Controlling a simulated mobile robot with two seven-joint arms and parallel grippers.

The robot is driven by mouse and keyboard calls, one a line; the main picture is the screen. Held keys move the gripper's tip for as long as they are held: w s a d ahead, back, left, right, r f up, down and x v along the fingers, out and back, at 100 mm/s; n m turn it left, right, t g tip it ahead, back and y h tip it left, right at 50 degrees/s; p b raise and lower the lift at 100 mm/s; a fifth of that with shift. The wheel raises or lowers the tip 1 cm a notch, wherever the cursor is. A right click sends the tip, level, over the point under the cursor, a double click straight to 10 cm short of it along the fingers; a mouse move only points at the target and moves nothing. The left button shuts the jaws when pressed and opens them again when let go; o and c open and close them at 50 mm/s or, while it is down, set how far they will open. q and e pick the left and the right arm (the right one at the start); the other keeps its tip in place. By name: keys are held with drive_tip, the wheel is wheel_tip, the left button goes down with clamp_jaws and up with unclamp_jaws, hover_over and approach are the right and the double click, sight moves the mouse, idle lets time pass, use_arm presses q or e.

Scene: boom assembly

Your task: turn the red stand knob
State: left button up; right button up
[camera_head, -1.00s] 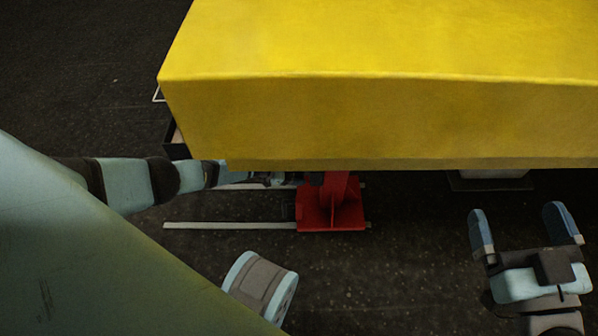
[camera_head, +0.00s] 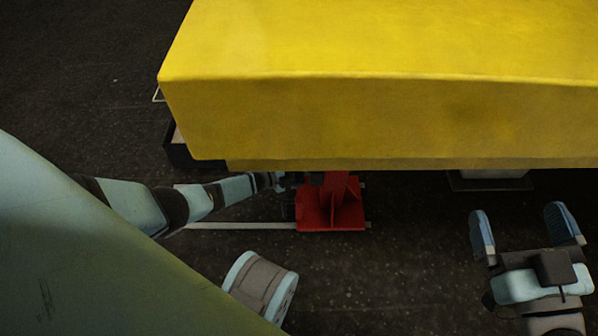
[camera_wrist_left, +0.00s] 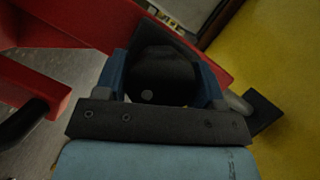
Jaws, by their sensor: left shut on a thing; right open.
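The red stand (camera_head: 333,208) stands on the floor under the near edge of the yellow boom, which hides its top. It also shows as red parts in the left wrist view (camera_wrist_left: 35,82). My left gripper (camera_wrist_left: 165,72) is shut on a black round knob (camera_wrist_left: 163,82), with one blue finger on each side of it. In the head view my left gripper (camera_head: 290,181) is small and dark beside the stand's post, partly lost against it. The knob cannot be made out there. My right gripper (camera_head: 524,228) is open and empty at the lower right, apart from the stand.
The big yellow boom (camera_head: 390,120) fills the upper part of the head view, above the stand. A pale rail (camera_head: 240,226) lies on the floor left of the stand's base. A grey foot (camera_head: 490,181) shows under the boom at right. Dark floor between stand and right gripper is clear.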

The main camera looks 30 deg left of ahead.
use_arm(q)
drive_tip(key=shift+m+t, duration=0.6)
drive_tip(key=shift+m, duration=1.1)
drive_tip(key=o, duration=0.9)
drive_tip(key=shift+o, duration=0.2)
drive_tip(key=shift+s, duration=0.1)
